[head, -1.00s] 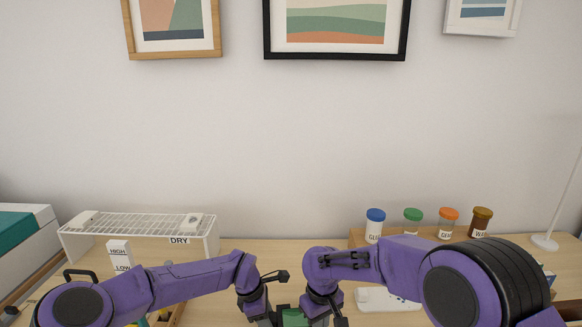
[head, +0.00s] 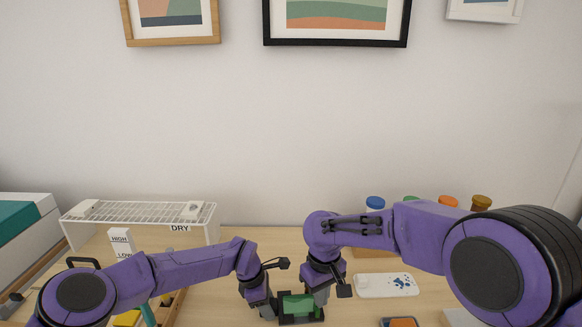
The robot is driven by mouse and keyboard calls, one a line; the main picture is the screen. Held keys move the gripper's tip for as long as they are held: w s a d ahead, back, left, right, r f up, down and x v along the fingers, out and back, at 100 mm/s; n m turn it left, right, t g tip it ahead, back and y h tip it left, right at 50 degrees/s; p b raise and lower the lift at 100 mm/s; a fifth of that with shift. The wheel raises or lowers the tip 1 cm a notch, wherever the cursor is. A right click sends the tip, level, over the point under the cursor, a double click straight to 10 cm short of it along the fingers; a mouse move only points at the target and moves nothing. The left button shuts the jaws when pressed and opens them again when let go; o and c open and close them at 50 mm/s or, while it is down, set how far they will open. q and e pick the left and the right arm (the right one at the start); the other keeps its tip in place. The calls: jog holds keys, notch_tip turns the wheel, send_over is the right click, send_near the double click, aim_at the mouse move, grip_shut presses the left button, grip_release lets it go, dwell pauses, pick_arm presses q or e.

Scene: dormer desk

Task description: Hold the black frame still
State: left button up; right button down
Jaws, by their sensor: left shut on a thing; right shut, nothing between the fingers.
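A small black frame (head: 301,319) with a green panel (head: 298,303) in it stands on the desk, low in the middle of the head view. My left gripper (head: 270,312) is at its left side, shut on the frame's left edge. My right gripper (head: 322,300) is at the right side of the frame, shut with nothing between its fingers. Whether it touches the frame cannot be told. The fingertips are small and partly hidden by the wrists.
A white rack marked DRY (head: 139,213) stands at the back left. A white card with blue spots (head: 387,285) lies right of the frame. Several jars with coloured lids (head: 375,203) stand behind my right arm. Bare desk (head: 265,240) shows behind the frame.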

pick_arm(q)
jog(key=o, duration=1.4)
jog(key=shift+c, duration=0.2)
